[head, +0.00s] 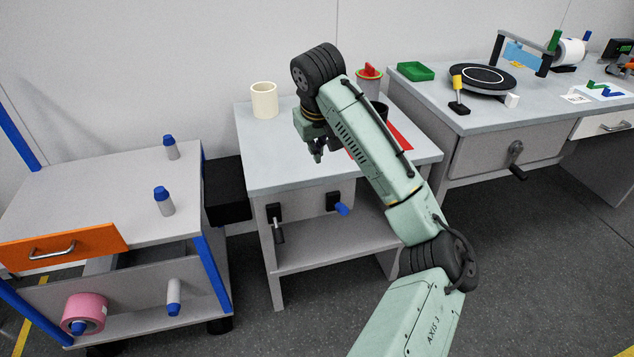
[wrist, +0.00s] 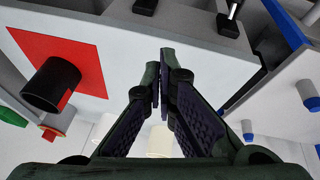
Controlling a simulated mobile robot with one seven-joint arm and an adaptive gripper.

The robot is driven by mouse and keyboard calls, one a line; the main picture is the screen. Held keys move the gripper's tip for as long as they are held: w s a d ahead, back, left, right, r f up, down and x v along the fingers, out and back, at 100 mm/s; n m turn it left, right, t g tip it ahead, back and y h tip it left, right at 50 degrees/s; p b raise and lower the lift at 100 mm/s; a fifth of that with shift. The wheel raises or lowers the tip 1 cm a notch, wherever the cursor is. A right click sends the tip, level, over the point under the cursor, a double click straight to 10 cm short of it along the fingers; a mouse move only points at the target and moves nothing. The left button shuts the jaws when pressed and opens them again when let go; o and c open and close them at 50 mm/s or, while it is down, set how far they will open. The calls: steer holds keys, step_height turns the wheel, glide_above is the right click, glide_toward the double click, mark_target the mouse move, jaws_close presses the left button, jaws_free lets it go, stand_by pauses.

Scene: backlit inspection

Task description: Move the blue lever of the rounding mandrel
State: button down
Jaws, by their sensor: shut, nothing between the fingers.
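A blue lever (head: 341,209) sticks out from a black mount (head: 333,200) on the front panel of the middle grey table. I take it for the task's lever; no label confirms the rounding mandrel. The lever is not clearly visible in the wrist view. My gripper (head: 317,155) points down above the middle tabletop, higher than the blue lever, and apart from it. In the wrist view my gripper's fingers (wrist: 164,55) are together with nothing held.
A second lever (head: 278,232), dark-tipped, hangs left of the blue one. On the middle table (head: 262,165) stand a cream cup (head: 264,101) and a black cylinder (wrist: 50,85) on a red sheet (wrist: 85,52). A cart (head: 100,190) with blue-capped pegs stands left.

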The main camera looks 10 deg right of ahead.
steer(key=s+d+g, duration=0.1)
steer(key=s+d, duration=0.1)
steer(key=d, duration=0.1)
steer(key=p, duration=0.1)
glide_above(339, 206)
steer(key=w, duration=0.3)
steer(key=shift+m+h, duration=0.3)
steer(key=shift+m, duration=0.1)
steer(key=f, duration=0.9)
steer(key=shift+w+a, duration=0.15)
steer(key=shift+a, duration=0.1)
steer(key=f, duration=0.2)
steer(key=s+f+p, duration=0.1)
steer(key=shift+d+f, duration=0.15)
steer(key=shift+d, duration=0.2)
steer(key=shift+s+f, duration=0.25)
steer(key=shift+f, duration=0.3)
steer(key=shift+f, duration=0.15)
